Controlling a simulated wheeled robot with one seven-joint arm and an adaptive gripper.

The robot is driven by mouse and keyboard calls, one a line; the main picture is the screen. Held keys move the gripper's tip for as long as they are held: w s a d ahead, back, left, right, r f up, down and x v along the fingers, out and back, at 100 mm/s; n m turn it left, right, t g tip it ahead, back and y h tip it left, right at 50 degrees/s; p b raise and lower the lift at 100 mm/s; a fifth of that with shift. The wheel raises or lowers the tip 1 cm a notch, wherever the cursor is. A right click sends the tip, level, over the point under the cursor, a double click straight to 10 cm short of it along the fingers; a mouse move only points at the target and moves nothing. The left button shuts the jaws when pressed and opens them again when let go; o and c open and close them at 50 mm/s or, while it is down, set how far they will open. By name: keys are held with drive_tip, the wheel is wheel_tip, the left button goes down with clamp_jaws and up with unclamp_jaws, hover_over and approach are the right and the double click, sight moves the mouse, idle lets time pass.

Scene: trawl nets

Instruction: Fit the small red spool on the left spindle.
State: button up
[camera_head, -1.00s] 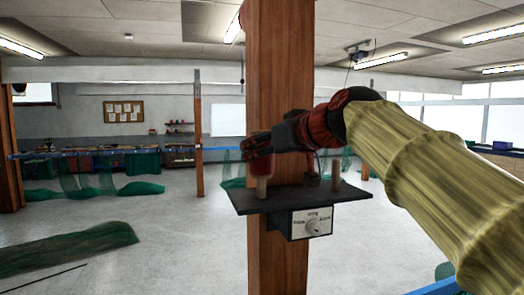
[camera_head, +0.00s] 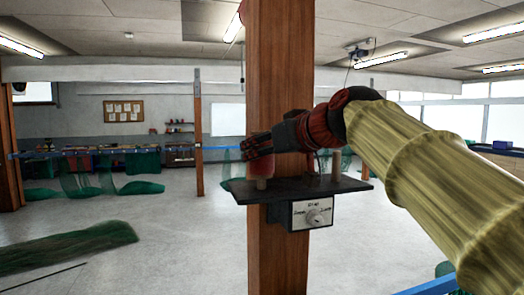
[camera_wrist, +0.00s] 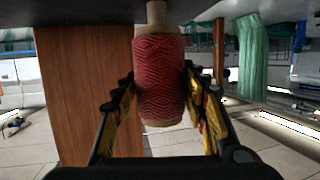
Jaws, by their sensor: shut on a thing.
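The small red spool (camera_wrist: 160,80) is held between the two fingers of my gripper (camera_wrist: 161,105) in the wrist view. In the head view the spool (camera_head: 262,167) is partly hidden by my gripper (camera_head: 256,148), over the left spindle (camera_head: 261,184). A short length of this pale wooden spindle shows between spool and shelf. In the wrist view, where the shelf is at the top, a pale peg (camera_wrist: 157,12) lines up with the spool's end. I cannot tell how far it goes inside. The right spindle (camera_head: 336,165) stands bare on the dark shelf (camera_head: 285,192).
The shelf is fixed to a thick wooden post (camera_head: 278,250). A dark object partly hidden by my wrist sits between the spindles. Green netting (camera_head: 70,248) lies on the floor at left.

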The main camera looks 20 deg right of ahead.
drive_tip(key=shift+f+b, duration=1.2)
drive_tip(key=shift+f, duration=0.05)
drive_tip(key=o, duration=1.3)
drive_tip(key=v, duration=1.2)
